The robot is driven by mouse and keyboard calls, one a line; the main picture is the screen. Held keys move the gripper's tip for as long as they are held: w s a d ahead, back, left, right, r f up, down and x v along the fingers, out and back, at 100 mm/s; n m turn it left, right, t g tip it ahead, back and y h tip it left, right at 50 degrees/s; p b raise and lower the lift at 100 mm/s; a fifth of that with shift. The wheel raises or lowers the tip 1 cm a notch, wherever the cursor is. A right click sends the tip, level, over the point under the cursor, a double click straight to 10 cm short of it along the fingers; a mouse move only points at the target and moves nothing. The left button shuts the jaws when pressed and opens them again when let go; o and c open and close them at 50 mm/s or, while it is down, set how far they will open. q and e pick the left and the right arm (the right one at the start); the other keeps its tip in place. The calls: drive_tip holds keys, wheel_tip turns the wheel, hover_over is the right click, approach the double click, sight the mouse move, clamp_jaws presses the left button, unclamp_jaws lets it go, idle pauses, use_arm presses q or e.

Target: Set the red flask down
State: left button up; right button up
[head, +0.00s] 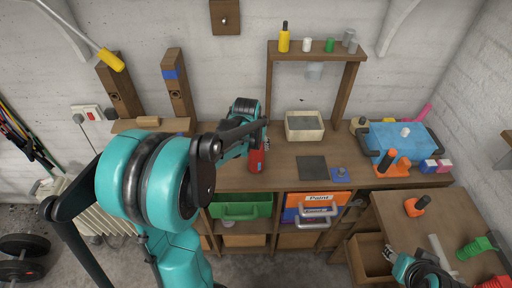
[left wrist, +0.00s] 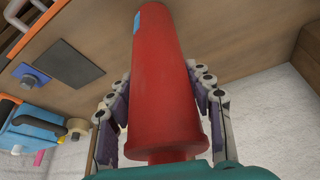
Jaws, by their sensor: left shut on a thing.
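The red flask (head: 257,161) is at the front part of the wooden workbench (head: 225,176) in the head view, under my left gripper (head: 262,142). In the left wrist view the red flask (left wrist: 163,80) fills the middle, with a blue patch near its far end. My left gripper (left wrist: 160,105) is shut on it, a finger on each side. From these views I cannot tell whether the flask touches the bench. My right gripper (head: 392,256) shows only in part at the lower right, near an open drawer; its jaws are unclear.
A dark square mat (head: 312,168) and a small blue block (head: 340,173) lie right of the flask. A cream bin (head: 304,126) stands behind. A blue toolbox (head: 402,140) and an orange-handled tool (head: 391,165) are further right. The bench's front edge is close to the flask.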

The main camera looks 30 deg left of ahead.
use_arm(q)
drive_tip(key=shift+f, duration=0.5)
drive_tip(key=shift+f, duration=0.1)
drive_tip(key=o, duration=1.6)
drive_tip(key=shift+o, duration=0.2)
